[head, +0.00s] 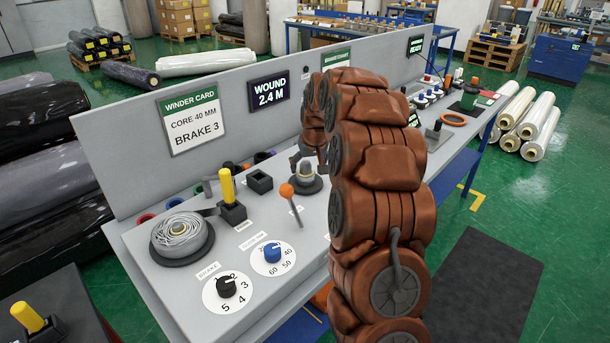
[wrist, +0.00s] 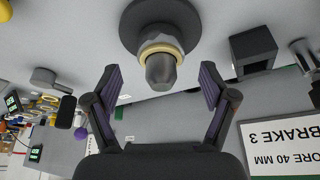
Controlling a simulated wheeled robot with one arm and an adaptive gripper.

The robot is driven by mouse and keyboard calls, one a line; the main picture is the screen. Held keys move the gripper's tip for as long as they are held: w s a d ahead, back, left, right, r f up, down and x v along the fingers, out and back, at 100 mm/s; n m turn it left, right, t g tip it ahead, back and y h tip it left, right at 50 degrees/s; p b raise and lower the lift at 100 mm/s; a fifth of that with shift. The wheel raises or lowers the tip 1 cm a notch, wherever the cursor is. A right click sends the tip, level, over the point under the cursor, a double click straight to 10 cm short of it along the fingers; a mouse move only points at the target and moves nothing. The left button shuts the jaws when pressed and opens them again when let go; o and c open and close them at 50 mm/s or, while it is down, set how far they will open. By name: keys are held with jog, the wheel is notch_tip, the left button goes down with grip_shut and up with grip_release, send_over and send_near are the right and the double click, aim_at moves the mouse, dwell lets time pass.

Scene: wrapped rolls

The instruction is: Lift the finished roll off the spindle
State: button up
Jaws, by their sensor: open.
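A spindle stands on a dark round base (head: 305,185), with a narrow pale ring and a grey tip; in the wrist view its grey tip (wrist: 160,70) and pale ring (wrist: 161,50) lie between and just beyond my fingers. I cannot tell how much wound material is on it. My gripper (wrist: 160,78) is open, with one finger on each side of the tip and apart from it. In the head view my gripper is above this spindle, partly hidden by my arm. A larger grey roll (head: 183,233) sits on a dark disc at the bench's left end.
The grey bench (head: 150,285) carries a yellow-handled lever (head: 229,190), an orange-knobbed lever (head: 288,191), a black block (head: 259,181), a brake dial (head: 227,288) and a blue-knobbed dial (head: 272,253). A back panel (head: 130,120) rises behind them, with a winder card (head: 192,121).

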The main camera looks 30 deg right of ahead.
jog(key=shift+w+p+x, duration=0.15)
jog(key=shift+p+x, duration=0.5)
jog(key=shift+x, duration=0.65)
jog(key=shift+w+p+x, duration=0.2)
jog(key=shift+p+x, duration=0.4)
jog(key=shift+x, duration=0.65)
jog(key=shift+r, duration=0.1)
jog(key=c, duration=1.3)
jog(key=shift+o, duration=0.2)
notch_tip(320, 180, up, 10)
jog(key=b, duration=0.3)
jog(key=shift+r, duration=0.3)
